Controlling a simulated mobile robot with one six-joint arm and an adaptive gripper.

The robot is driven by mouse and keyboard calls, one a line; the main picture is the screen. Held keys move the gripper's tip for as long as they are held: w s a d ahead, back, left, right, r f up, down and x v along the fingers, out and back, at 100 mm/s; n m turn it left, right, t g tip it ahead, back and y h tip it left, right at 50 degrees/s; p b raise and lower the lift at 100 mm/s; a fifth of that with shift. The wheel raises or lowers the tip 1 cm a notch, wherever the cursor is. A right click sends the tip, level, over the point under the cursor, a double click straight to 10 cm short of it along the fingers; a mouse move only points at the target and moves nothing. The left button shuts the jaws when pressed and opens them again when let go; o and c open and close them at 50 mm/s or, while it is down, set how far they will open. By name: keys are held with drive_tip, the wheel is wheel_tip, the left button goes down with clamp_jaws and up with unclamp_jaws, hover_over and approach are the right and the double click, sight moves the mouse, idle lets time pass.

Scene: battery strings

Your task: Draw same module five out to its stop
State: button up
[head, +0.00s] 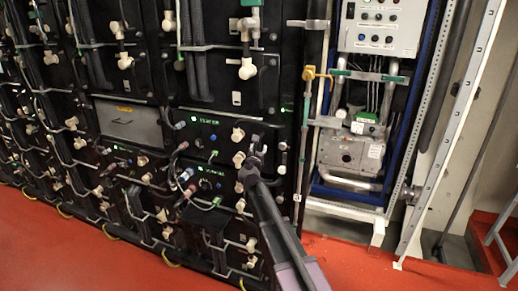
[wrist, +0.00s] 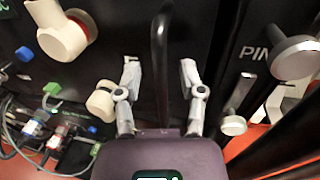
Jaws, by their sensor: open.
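My gripper (wrist: 160,72) is open in the wrist view. Its two grey fingers stand on either side of a dark vertical handle bar (wrist: 159,40) on a black module front. A gap shows between each finger and the bar. In the head view my gripper (head: 253,160) is up against the lower right part of the battery rack, by black modules with small green lettering (head: 207,122). My arm and gripper hide part of the module front there. No module number is legible, so I cannot tell which one is module five.
A cream connector (wrist: 66,35) and a cream knob (wrist: 102,101) lie left of the fingers; silver knobs (wrist: 294,57) lie right. Cables and blue and red plugs (head: 186,174) are left of my gripper. A blue-framed cabinet (head: 322,150) stands right. The red floor (head: 60,250) is clear.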

drive_tip(key=shift+w+d, duration=0.1)
drive_tip(key=shift+w, duration=0.35)
clamp_jaws()
drive_tip(key=shift+s, duration=0.15)
